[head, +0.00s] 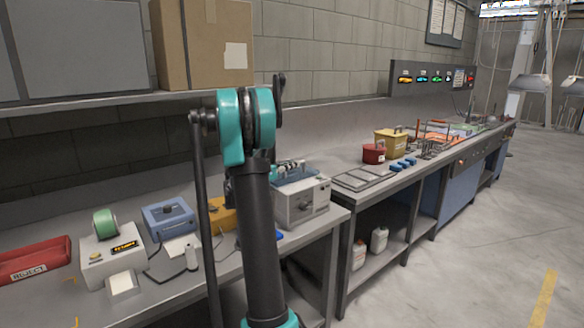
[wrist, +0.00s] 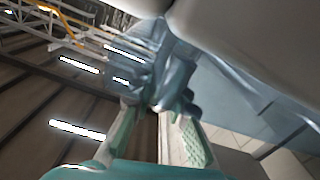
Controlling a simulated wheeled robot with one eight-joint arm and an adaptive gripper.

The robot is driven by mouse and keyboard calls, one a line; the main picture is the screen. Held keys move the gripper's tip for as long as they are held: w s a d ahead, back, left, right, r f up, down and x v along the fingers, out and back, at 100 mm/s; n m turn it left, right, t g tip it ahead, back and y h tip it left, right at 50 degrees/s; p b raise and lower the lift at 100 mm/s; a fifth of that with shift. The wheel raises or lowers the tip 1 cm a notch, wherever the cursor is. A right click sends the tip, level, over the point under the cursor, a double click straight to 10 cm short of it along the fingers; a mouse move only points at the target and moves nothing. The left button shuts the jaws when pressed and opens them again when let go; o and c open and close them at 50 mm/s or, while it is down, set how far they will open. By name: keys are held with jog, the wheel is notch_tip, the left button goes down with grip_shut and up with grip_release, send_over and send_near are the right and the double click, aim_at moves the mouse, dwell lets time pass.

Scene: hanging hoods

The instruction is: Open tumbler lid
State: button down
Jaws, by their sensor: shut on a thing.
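In the wrist view, my gripper (wrist: 158,108) has its two pale fingers with green pads closed around a glossy blue-grey piece (wrist: 172,82). This piece looks like part of the tumbler lid, but its full outline cannot be told. A large pale rounded surface (wrist: 245,30) lies close by at the upper right. In the head view, a grey box-shaped machine (head: 303,204) with a dial on its front and blue on top stands at the bench's right end. Small teal and white parts, apparently my gripper, show above it. My arm hides its left side.
A cardboard box (head: 205,45) sits on the shelf above. A red container (head: 373,153) stands on the bench to the right. Open floor lies at the right.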

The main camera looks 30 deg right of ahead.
jog(key=shift+w+r+n, duration=0.15)
jog(key=shift+r+n, duration=0.25)
jog(key=shift+r, duration=0.15)
jog(key=w+r+n, duration=0.5)
jog(key=w+n, duration=0.2)
jog(key=w, duration=0.2)
jog(key=w+a+r+n, duration=0.1)
jog(key=w+r+n, duration=0.4)
jog(key=w+n, duration=0.3)
jog(key=shift+w+a, duration=0.3)
jog(key=shift+w, duration=0.85)
jog(key=shift+r, duration=0.1)
jog(key=c, duration=1.5)
grip_release()
jog(key=a, duration=0.8)
jog(key=s+a, duration=0.1)
jog(key=a, duration=0.3)
